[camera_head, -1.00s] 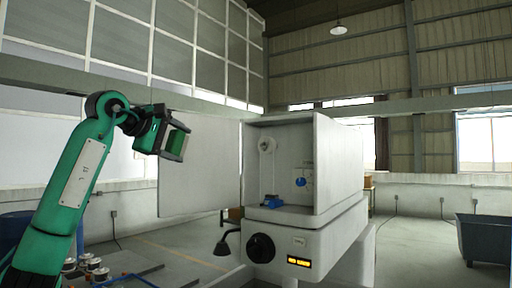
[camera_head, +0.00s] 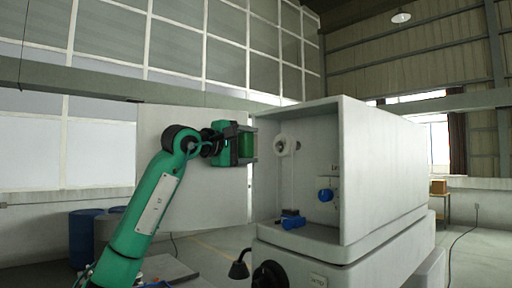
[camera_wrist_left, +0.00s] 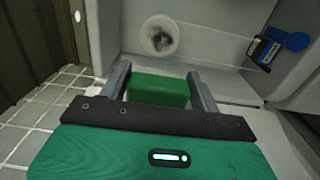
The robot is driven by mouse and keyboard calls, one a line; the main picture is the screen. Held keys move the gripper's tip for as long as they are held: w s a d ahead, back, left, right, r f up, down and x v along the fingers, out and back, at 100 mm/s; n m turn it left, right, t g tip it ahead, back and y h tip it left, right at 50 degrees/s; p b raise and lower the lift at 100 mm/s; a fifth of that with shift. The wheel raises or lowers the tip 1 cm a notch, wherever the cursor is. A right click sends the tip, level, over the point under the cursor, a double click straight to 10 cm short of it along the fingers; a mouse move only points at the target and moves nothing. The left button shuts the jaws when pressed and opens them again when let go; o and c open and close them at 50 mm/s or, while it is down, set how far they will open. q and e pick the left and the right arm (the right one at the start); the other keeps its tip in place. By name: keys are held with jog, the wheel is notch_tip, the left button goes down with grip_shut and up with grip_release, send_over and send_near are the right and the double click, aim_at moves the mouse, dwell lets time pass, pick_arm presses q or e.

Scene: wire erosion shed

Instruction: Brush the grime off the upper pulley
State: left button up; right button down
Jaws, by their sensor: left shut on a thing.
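The upper pulley (camera_head: 281,146) is a pale disc with a dark centre, high on the back wall inside the open machine cabinet (camera_head: 385,170). In the left wrist view the pulley (camera_wrist_left: 160,36) shows dark grime at its middle, beyond the fingertips. My left gripper (camera_head: 250,148) is shut on a green block, seemingly the brush (camera_wrist_left: 158,90), at the cabinet's open left side. The block is apart from the pulley. Its far side and any bristles are hidden. My right gripper is not in view.
The open door panel (camera_head: 190,190) stands behind my left arm. A blue block (camera_head: 292,220) sits low in the cabinet, and a blue knob (camera_head: 326,195) is on its back wall. Blue drums (camera_head: 84,235) stand at left.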

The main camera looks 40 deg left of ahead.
aim_at(255, 145)
pick_arm(q)
jog(key=shift+r, duration=0.1)
jog(key=shift+w+r, duration=0.1)
jog(key=shift+w, duration=0.1)
jog(key=w, duration=0.3)
jog(key=w+p, duration=0.1)
jog(key=shift+w+d+f, duration=0.2)
jog(key=shift+w+d, duration=0.05)
jog(key=shift+w, duration=0.2)
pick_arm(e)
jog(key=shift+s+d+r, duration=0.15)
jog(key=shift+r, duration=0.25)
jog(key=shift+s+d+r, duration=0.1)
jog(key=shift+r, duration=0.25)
pick_arm(q)
jog(key=shift+w+p, duration=0.4)
jog(key=shift+w, duration=0.1)
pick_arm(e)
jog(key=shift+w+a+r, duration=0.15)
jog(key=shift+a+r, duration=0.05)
pick_arm(q)
jog(key=shift+w+d, duration=0.1)
jog(key=shift+w, duration=0.35)
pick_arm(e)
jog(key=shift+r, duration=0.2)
